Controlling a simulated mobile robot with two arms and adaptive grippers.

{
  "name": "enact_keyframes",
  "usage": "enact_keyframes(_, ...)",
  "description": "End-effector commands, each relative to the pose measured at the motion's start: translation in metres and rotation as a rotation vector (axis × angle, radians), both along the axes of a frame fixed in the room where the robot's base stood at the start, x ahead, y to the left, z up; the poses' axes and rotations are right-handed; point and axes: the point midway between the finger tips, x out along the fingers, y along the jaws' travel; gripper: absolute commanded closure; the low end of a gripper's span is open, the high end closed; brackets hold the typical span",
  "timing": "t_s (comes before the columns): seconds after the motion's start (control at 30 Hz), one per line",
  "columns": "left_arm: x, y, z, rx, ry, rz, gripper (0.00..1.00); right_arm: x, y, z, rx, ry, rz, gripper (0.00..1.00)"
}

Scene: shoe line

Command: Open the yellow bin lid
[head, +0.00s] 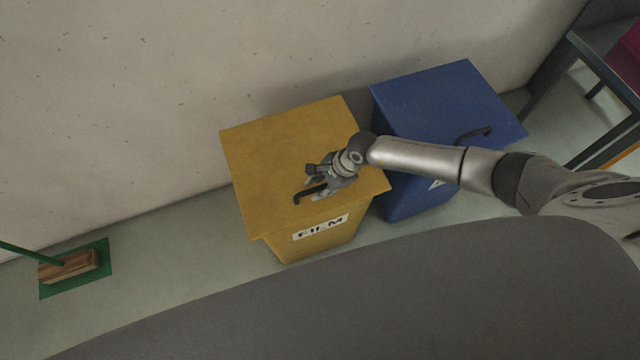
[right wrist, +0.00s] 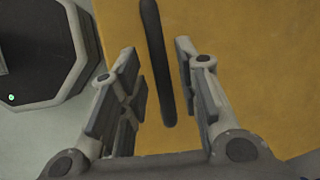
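The yellow bin (head: 305,247) stands on the floor against the wall, with a "FILM" label on its front. Its lid (head: 275,150) is shut and flat; the lid also fills much of the right wrist view (right wrist: 250,60). The dark bar handle (head: 308,194) sits near the lid's front edge. My right gripper (head: 320,182) is over the handle. In the right wrist view the gripper (right wrist: 160,82) is open, its two fingers on either side of the handle (right wrist: 155,65), with gaps visible on both sides. My left gripper does not show.
A blue bin (head: 440,100) with a shut lid and dark handle stands close to the right of the yellow bin. A brush (head: 68,266) rests on a green mat (head: 98,254) at left. A metal-framed table (head: 600,70) is at upper right. Floor between brush and yellow bin is clear.

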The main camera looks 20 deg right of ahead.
Motion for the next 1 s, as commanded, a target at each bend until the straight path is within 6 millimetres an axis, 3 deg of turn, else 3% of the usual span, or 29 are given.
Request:
enact_keyframes(0.03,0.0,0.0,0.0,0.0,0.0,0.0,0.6,0.0,0.0,0.0,0.0,0.0,0.0,0.8)
enact_keyframes(0.2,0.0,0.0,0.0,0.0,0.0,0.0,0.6,0.0,0.0,0.0,0.0,0.0,0.0,1.0)
enact_keyframes(0.63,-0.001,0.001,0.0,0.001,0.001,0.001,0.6,0.002,0.0,0.006,-0.001,0.014,0.001,1.0)
enact_keyframes(0.87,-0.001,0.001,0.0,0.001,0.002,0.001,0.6,0.013,0.0,0.039,-0.004,0.101,0.002,1.0)
enact_keyframes(1.0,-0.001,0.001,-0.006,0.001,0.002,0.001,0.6,0.028,0.001,0.072,-0.006,0.201,0.001,1.0)
